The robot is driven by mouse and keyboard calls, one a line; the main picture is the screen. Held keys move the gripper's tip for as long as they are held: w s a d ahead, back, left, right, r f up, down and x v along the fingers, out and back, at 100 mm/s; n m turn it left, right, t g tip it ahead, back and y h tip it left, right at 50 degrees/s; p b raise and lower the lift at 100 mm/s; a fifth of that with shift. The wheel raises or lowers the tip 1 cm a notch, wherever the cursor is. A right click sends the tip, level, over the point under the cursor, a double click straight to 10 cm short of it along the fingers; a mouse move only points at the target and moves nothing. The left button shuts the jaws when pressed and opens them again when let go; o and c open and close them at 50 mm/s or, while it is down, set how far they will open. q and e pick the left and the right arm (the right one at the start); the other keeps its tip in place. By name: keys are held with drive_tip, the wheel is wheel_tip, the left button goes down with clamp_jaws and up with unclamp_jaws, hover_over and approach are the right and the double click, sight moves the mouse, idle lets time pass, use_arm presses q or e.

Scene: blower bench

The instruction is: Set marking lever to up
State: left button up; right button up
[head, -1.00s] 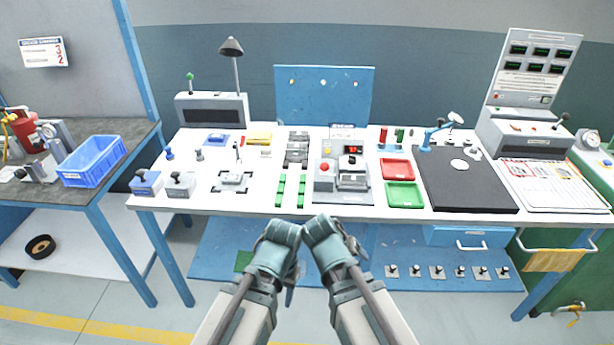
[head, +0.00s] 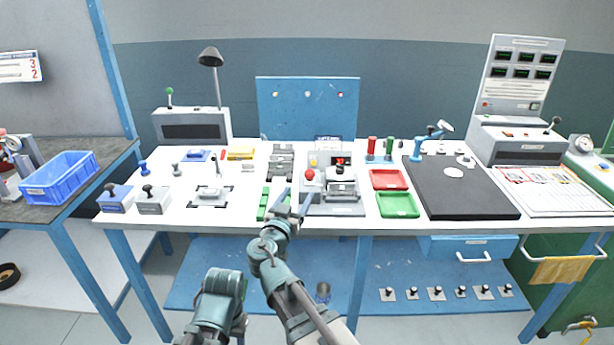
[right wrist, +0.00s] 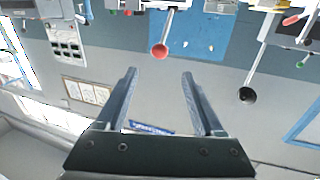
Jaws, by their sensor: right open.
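The levers carry no label I can read, so I cannot tell which is the marking lever. The lever with a red ball knob (head: 310,174) stands on the grey centre device (head: 335,210). In the right wrist view, which looks upside down, the red knob (right wrist: 160,50) shows beyond the fingers and apart from them. My right gripper (head: 294,203) is open and empty at the bench's front edge, short of and left of the centre device. It also shows in the right wrist view (right wrist: 160,100). My left arm is folded at the bottom; its jaws are not visible.
A lever with a green knob (head: 169,92) stands on the back-left box. Another black-knobbed lever (head: 556,121) is at the back right. A lamp (head: 210,57) rises at left. A red tray (head: 389,180) and green tray (head: 398,205) sit right of the device.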

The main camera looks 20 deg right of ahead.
sight(308, 177)
drive_tip(key=x, duration=1.2)
drive_tip(key=shift+w, duration=0.15)
clamp_jaws()
idle(1.0)
